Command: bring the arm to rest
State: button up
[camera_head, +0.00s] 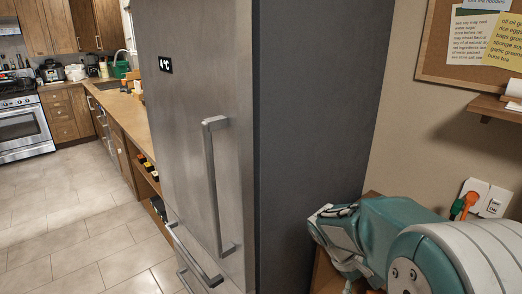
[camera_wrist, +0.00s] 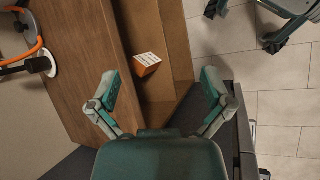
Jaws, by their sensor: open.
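My gripper (camera_wrist: 159,78) shows in the wrist view with its two teal-padded fingers spread wide apart. Nothing is between the fingers. Beyond them is a wooden surface (camera_wrist: 85,65), with a small orange and white box (camera_wrist: 148,64) in the picture ahead of the fingertips; no contact shows. In the head view my teal and white arm is folded at the lower right, beside the dark side of the fridge (camera_head: 310,110).
The fridge's steel door has a long handle (camera_head: 215,185) and looks shut. A wall socket with an orange and green plug (camera_head: 464,204) is close behind my arm. A corkboard (camera_head: 440,70) and small shelf (camera_head: 495,107) are above. Tiled floor (camera_head: 75,235) is clear at left.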

jog(key=s+a+r+m+t+y, duration=0.2)
jog(key=s+a+r+t+y, duration=0.1)
jog(key=s, duration=0.4)
jog(key=s+a+r+m+t+y, duration=0.2)
jog(key=s+a+r+t, duration=0.3)
jog(key=s+r, duration=0.3)
jog(key=shift+a+m+y, duration=0.3)
jog(key=shift+m+y, duration=0.1)
jog(key=shift+y, duration=0.3)
